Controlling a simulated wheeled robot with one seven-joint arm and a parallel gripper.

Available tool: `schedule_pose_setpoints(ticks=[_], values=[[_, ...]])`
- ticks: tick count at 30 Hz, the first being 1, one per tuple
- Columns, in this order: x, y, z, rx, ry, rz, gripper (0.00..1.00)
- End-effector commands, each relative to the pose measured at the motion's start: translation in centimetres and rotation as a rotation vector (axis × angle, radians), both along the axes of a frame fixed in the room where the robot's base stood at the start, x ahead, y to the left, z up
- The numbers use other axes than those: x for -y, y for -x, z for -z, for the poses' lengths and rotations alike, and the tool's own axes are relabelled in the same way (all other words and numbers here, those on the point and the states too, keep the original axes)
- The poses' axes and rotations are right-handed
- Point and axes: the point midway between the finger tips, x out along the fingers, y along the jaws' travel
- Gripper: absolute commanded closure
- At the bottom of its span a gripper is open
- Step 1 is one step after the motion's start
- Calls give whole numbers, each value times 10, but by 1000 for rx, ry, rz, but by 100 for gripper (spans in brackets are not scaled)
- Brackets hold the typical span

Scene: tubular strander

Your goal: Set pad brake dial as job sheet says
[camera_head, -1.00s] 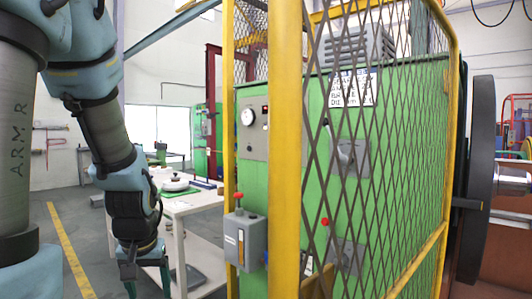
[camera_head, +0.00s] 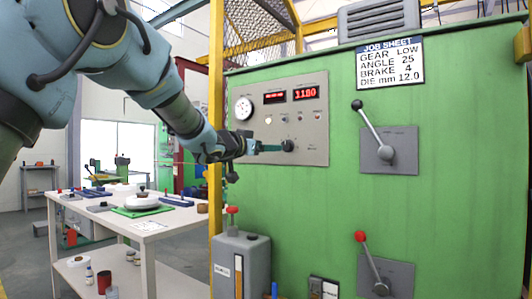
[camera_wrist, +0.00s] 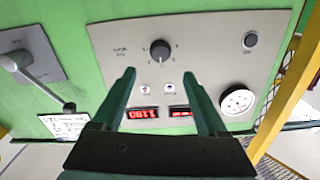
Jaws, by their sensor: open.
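The job sheet (camera_head: 389,62) on the green cabinet reads gear LOW, angle 25, brake 4, die mm 12.0. A black round dial (camera_head: 288,145) sits low on the grey panel (camera_head: 262,112). The wrist view shows the dial (camera_wrist: 160,49) upside down with small marks around it; its label and pointer setting are too small to read surely. My gripper (camera_head: 276,147) is at the panel, close to the dial. In the wrist view my gripper (camera_wrist: 162,68) is open and empty, its fingers apart, with the dial between and just beyond their tips. Contact cannot be told.
The panel also holds a round gauge (camera_head: 243,107) and red displays, one reading 1180 (camera_head: 305,93). Two levers, one black-knobbed (camera_head: 372,128) and one red-knobbed (camera_head: 367,255), stand to the right. A grey box (camera_head: 240,265) stands below. A white table (camera_head: 160,226) is at left.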

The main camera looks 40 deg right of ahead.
Motion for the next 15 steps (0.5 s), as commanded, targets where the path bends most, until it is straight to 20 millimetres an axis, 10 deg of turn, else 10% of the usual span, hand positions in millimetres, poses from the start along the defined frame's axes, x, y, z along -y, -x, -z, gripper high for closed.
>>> schedule_pose_setpoints(ticks=[15], values=[[82, -22, 0, 0, -4, -3, 24]])
